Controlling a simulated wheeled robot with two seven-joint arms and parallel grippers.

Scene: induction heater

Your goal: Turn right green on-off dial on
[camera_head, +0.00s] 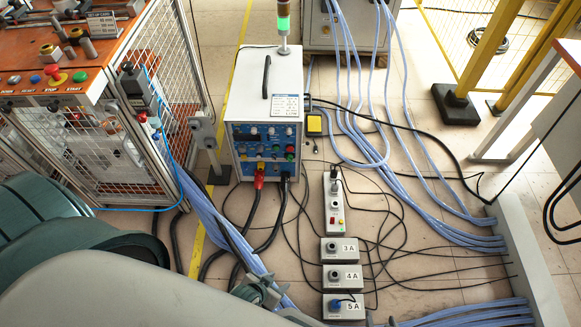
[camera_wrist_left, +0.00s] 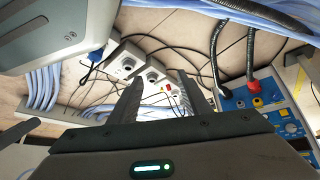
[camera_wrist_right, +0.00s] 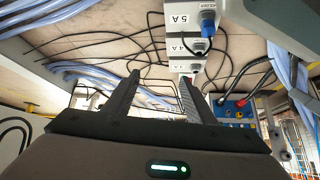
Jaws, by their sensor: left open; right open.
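A white heater cabinet (camera_head: 262,92) stands on the floor in the head view, with a blue control panel (camera_head: 266,142) on its front. The panel also shows at the right edge of the left wrist view (camera_wrist_left: 262,104) and, small, in the right wrist view (camera_wrist_right: 236,106). My left gripper (camera_wrist_left: 160,76) is open and empty, apart from the panel. My right gripper (camera_wrist_right: 158,76) is open and empty, also apart from it, with grey boxes beyond its fingers.
Thick cables with red and black plugs (camera_head: 259,178) hang below the panel. Grey boxes marked 3A (camera_head: 341,250), 4A (camera_head: 342,277) and 5A (camera_head: 343,306) lie on the floor among wires. A caged workbench (camera_head: 60,58) stands left. Blue hoses (camera_head: 415,185) run across the right.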

